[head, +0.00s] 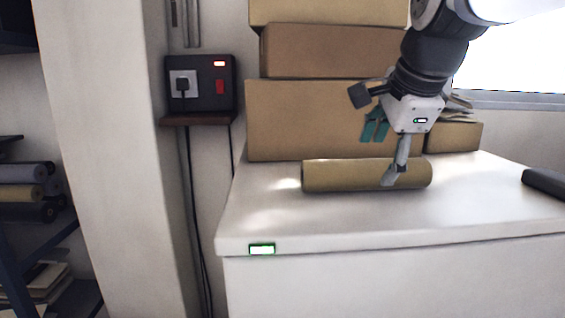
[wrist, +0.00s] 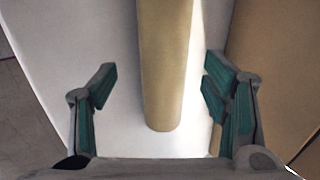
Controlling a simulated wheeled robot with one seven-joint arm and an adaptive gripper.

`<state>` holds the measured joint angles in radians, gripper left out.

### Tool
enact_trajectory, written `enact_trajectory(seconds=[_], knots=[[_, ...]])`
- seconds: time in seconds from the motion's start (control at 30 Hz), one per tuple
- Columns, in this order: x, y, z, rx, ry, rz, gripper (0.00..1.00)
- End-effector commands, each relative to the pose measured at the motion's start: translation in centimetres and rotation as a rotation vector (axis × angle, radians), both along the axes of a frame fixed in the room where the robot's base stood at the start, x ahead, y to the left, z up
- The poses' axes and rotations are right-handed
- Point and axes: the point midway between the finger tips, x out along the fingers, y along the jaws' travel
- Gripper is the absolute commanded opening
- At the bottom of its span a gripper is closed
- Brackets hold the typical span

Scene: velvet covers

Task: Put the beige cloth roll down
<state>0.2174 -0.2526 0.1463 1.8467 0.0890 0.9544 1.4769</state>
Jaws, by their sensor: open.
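The beige cloth roll (head: 335,175) lies on its side on the white cabinet top (head: 265,214), in front of the stacked boxes. In the wrist view the roll (wrist: 163,75) runs from the top edge down to its rounded end, between my open fingers. My gripper (head: 384,155) is at the roll's right part, with one finger in front of it in the head view. In the wrist view my gripper (wrist: 158,95) has its teal-padded fingers wide apart, with a visible gap on both sides of the roll.
Cardboard boxes (head: 320,110) stand stacked right behind the roll. A dark object (head: 545,183) lies at the cabinet's right edge. The cabinet top left and front of the roll is clear. A shelf with several rolls (head: 25,190) stands at far left.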

Motion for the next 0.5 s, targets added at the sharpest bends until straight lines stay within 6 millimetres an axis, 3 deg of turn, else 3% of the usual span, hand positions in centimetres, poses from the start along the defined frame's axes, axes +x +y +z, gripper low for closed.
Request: enact_trajectory(seconds=[0.2, 0.5], knots=[[-2.5, 0.0, 3.8, -0.001, -0.004, -0.001, 0.69], [-4.3, 0.0, 6.1, -0.006, 0.000, 0.008, 0.69]])
